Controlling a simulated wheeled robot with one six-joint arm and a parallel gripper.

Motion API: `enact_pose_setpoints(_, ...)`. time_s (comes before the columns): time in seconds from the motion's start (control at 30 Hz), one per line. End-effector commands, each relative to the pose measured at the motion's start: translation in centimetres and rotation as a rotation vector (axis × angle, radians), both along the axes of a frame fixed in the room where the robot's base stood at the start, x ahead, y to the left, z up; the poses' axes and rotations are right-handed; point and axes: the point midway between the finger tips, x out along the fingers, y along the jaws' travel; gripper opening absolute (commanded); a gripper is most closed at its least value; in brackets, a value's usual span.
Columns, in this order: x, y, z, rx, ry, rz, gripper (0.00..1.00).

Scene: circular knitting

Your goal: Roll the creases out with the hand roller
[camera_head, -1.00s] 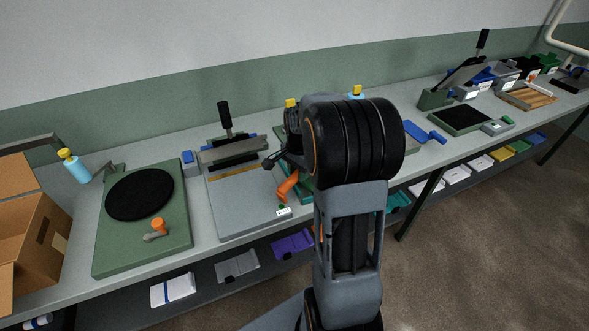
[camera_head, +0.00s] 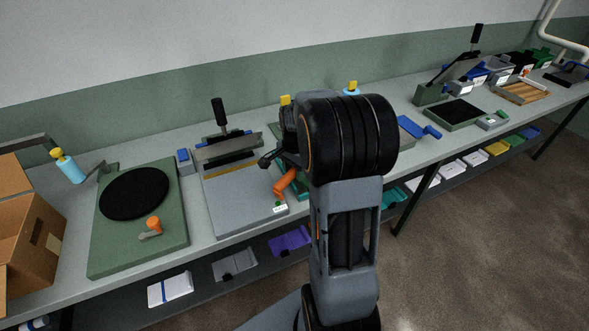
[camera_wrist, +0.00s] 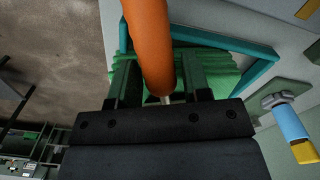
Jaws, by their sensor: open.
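A thick orange handle (camera_wrist: 150,40), probably the hand roller's, slants down in the wrist view and ends in a short metal pin. My gripper (camera_wrist: 158,75) is open, with one dark finger on each side of the handle; I cannot tell if they touch it. Behind it lies a ridged green cloth (camera_wrist: 225,85), within a teal frame (camera_wrist: 262,62). The roller's working end is hidden. In the head view my arm covers most of this spot; the orange handle (camera_head: 284,183) and a bit of the teal frame (camera_head: 303,186) show beside it.
A blue bottle with a yellow cap (camera_wrist: 291,128) stands near the frame. Left of my arm are a grey press (camera_head: 235,195), a green plate with a black disc (camera_head: 165,240) and a cardboard box (camera_head: 30,240). A blue-handled tool (camera_head: 432,132) lies to the right.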

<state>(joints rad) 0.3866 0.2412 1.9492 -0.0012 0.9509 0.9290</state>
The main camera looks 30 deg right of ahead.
Motion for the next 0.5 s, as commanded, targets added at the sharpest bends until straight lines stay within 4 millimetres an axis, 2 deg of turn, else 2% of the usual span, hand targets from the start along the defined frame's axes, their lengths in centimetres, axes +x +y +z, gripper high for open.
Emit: enact_pose_setpoints(0.5,0.00,0.00,-0.88,0.000,0.000,0.000,0.44)
